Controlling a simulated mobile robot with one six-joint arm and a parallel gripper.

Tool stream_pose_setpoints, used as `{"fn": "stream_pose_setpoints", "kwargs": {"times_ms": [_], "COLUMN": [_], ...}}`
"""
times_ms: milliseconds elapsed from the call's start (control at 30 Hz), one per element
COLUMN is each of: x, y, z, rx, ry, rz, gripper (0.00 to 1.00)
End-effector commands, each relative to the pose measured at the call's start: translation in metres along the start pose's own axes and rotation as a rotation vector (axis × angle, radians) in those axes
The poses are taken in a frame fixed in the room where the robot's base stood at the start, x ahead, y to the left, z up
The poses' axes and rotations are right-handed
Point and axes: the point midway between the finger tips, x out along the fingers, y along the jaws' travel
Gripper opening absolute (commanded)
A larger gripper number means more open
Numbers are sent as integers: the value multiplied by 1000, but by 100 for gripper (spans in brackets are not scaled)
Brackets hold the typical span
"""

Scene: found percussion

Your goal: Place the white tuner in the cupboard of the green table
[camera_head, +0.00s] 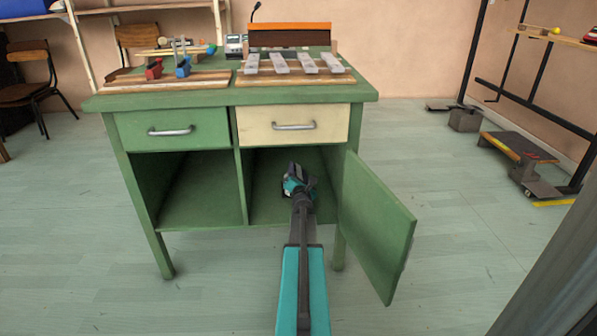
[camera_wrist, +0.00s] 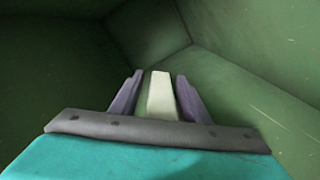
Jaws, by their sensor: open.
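The green table (camera_head: 359,92) has an open cupboard (camera_head: 264,195) under its cream drawer, with the green door (camera_head: 377,225) swung out to the right. My gripper (camera_head: 296,178) reaches into this right compartment. The white tuner (camera_wrist: 161,96) shows in the wrist view as a pale block between my two purple-grey fingers (camera_wrist: 159,76). The fingers are open, with a narrow gap on each side of it. Its lower part is hidden by my gripper body, and I cannot tell whether it rests on the cupboard floor. In the head view, my gripper hides it.
The open door stands close to the right of my arm. The left compartment (camera_head: 200,190) is open and empty. On the tabletop are a board with pale bars (camera_head: 295,64), a board with red and blue clamps (camera_head: 168,72) and a small grey device (camera_head: 235,45). Floor is clear around the table.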

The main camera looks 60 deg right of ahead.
Motion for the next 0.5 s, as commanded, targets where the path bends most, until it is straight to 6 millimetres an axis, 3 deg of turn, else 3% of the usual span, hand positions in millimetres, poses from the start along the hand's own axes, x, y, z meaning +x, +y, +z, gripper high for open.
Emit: {"fn": "stream_pose_setpoints", "kwargs": {"times_ms": [267, 500], "x": [-12, -35], "y": [2, 3], "z": [3, 4], "rx": [0, -1], "ry": [0, 0], "rz": [-1, -1], "gripper": [42, 42]}}
